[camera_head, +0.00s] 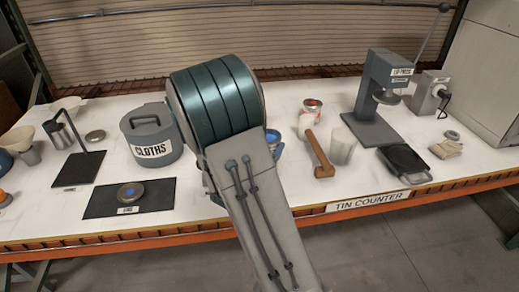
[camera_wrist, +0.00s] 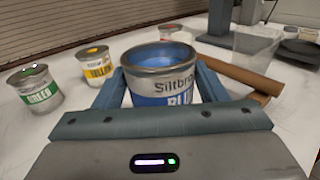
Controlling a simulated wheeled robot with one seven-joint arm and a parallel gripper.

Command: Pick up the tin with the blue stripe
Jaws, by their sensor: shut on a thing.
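The tin with the blue stripe (camera_wrist: 165,88) is upright between the two fingers of my gripper (camera_wrist: 160,76) in the wrist view. It is open at the top and shows blue paint inside, with a white and blue label reading "BLU". My fingers are shut on its two sides. In the head view my arm hides most of the gripper; only a bit of blue shows beside the arm. I cannot tell whether the tin's base touches the counter.
A green tin (camera_wrist: 35,90) and a yellow tin (camera_wrist: 98,65) stand left of the held tin. A red tin (camera_head: 311,110), a wooden mallet (camera_head: 319,155) and a clear cup (camera_head: 343,146) are on its right. The lid press (camera_head: 377,95) stands farther right, the CLOTHS canister (camera_head: 150,140) left.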

